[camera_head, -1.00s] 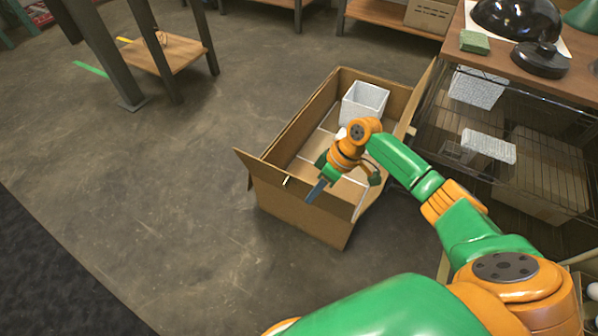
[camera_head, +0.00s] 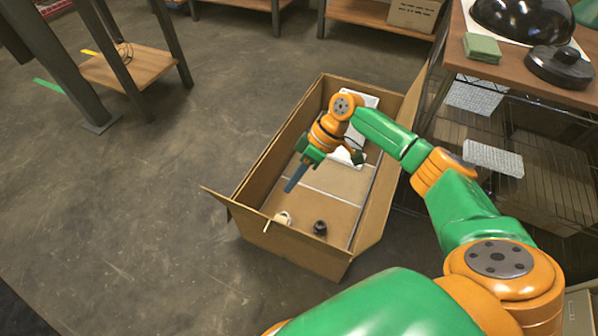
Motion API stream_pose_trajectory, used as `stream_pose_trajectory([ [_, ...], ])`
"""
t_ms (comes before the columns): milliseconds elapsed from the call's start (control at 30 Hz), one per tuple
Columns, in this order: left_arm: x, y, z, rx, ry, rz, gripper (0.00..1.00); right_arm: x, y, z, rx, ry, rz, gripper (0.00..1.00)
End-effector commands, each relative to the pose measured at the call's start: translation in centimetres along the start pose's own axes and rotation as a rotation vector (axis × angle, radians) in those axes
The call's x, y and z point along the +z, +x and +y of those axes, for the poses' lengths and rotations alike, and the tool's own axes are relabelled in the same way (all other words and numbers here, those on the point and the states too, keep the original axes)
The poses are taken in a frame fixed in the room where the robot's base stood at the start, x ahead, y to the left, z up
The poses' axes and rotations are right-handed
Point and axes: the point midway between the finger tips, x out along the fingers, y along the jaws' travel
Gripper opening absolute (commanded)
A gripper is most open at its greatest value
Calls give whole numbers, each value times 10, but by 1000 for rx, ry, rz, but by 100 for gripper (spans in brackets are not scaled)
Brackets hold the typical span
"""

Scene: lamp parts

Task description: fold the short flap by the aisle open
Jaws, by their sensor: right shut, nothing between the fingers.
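The open cardboard box (camera_head: 262,235) stands on the floor. A flap (camera_head: 214,202) juts outward at its near-left corner. A long flap (camera_head: 376,212) rises along its right side. Which panel is the short flap by the aisle is not clear; the near short wall shows its top edge. My right gripper (camera_head: 288,188) is shut and empty, its fingers pointing down-left over the box's left part, apart from the near wall. My left gripper is out of view.
Inside the box lie a white part (camera_head: 283,218), a black cylinder (camera_head: 320,228) and a white container (camera_head: 366,101), partly hidden by my right arm. A wire rack and table (camera_head: 560,82) stand close on the right.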

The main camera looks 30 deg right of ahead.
Motion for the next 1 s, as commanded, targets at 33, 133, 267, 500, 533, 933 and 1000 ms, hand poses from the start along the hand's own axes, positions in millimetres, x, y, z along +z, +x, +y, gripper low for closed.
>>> stream_pose_trajectory([
  [33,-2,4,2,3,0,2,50,2,14,1,-2,0,-1,0],
  [133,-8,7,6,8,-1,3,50,2,36,1,-2,1,-2,0],
  [267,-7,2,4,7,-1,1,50,3,47,-16,-1,-1,-3,0],
  [500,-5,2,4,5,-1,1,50,4,59,-31,0,1,-1,0],
  [533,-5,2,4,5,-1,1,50,4,59,-32,0,2,-1,0],
  [933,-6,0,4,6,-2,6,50,4,58,-31,10,-2,-3,0],
  [1000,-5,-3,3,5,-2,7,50,4,57,-30,24,-7,-5,0],
])
